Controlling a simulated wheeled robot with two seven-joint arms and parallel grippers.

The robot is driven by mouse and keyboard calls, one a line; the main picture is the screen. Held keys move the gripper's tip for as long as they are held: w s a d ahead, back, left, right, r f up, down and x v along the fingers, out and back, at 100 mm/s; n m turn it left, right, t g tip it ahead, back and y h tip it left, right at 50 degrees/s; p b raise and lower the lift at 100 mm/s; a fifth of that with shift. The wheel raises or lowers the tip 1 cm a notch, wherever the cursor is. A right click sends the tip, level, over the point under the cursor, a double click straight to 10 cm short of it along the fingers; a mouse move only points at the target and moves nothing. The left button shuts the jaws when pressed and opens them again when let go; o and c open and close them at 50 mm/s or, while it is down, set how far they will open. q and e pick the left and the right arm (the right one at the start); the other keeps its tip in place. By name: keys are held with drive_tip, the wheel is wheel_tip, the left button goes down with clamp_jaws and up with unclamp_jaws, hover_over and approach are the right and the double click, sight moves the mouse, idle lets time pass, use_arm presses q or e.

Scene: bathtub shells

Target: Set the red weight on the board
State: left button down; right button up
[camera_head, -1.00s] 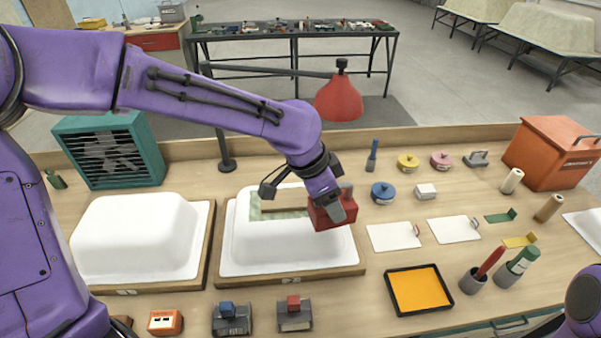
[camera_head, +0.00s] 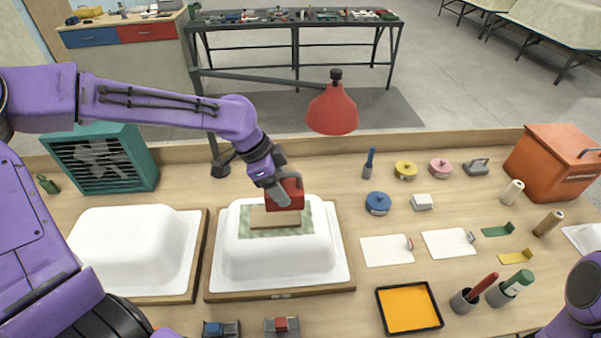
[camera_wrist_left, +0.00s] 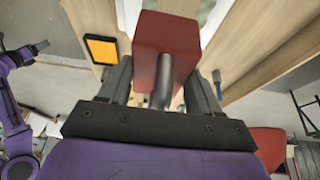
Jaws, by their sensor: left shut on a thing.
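The red weight (camera_head: 287,194) is a red block with a dark handle, which shows in the left wrist view (camera_wrist_left: 166,45). My left gripper (camera_head: 273,188) is shut on its handle. The board (camera_head: 275,217) is a flat wooden piece lying on a green patterned sheet (camera_head: 262,231) on top of the right white tub shell (camera_head: 277,262). The weight is right at the board, over its upper edge in the head view; I cannot tell whether it touches. My right gripper is out of view; only part of my right arm shows at the lower right.
Another white shell (camera_head: 130,250) stands to the left. A red lamp (camera_head: 332,109) hangs behind and to the right of the weight. A teal fan (camera_head: 100,160) stands at back left. Tins, white cards and an orange tray (camera_head: 408,309) lie to the right.

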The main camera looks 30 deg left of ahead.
use_arm(q)
drive_tip(key=a+f, duration=0.2)
drive_tip(key=shift+a+f+p, duration=0.15)
drive_tip(key=shift+f+p, duration=0.15)
drive_tip(key=shift+p, duration=0.05)
drive_tip(key=f, duration=0.1)
drive_tip(key=f+p, duration=0.1)
drive_tip(key=f, duration=0.1)
drive_tip(key=shift+a+f, duration=0.1)
drive_tip(key=shift+a, duration=0.15)
drive_tip(key=shift+w+f, duration=0.15)
drive_tip(key=shift+f, duration=0.15)
drive_tip(key=shift+c, duration=1)
unclamp_jaws()
drive_tip(key=shift+s+f, duration=0.1)
drive_tip(key=shift+s, duration=0.15)
